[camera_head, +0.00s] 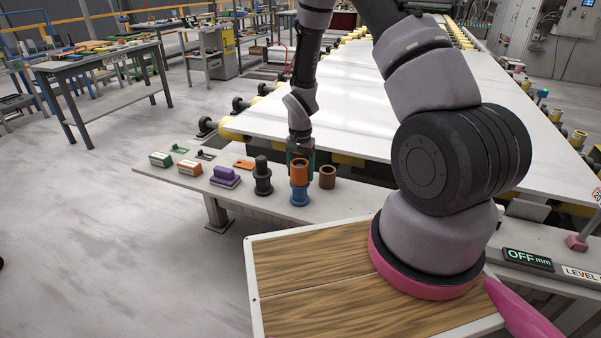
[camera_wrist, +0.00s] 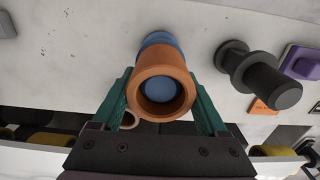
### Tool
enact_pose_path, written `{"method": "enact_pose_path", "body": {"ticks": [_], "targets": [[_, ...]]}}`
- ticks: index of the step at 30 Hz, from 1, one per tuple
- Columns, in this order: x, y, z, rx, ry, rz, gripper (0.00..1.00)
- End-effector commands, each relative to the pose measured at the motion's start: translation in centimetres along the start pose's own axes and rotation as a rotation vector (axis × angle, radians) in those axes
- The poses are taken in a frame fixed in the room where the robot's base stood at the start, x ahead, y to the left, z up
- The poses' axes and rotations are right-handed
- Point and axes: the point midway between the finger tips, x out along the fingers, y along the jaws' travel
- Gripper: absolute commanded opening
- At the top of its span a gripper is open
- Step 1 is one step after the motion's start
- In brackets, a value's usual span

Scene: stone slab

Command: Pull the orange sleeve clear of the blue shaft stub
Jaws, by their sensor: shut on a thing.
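The orange sleeve (camera_head: 299,171) is a short tube above the blue shaft stub (camera_head: 299,195), which stands upright on the grey ledge. My gripper (camera_head: 300,162) reaches down to the sleeve from behind. In the wrist view my gripper's green fingers (camera_wrist: 162,100) are shut on the orange sleeve (camera_wrist: 164,72), one on each side. The top of the blue stub (camera_wrist: 160,85) shows inside the sleeve's bore, and the blue base shows past its far edge. The sleeve is around the stub. The stub's length inside the sleeve is hidden.
A black stub (camera_head: 262,176) stands close left of the blue one, and a brown ring (camera_head: 327,177) close right. Purple blocks (camera_head: 225,177), an orange plate (camera_head: 243,164) and green-and-orange boxes (camera_head: 189,167) lie further left on the ledge. A white slab (camera_head: 335,100) lies behind.

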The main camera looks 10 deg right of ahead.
Motion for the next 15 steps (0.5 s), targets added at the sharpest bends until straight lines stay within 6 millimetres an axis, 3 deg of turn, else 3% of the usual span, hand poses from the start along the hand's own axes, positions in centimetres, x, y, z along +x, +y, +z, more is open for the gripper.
{"method": "enact_pose_path", "body": {"ticks": [15], "targets": [[-2.2,0.0,0.0,-0.001,0.001,-0.001,0.15]]}}
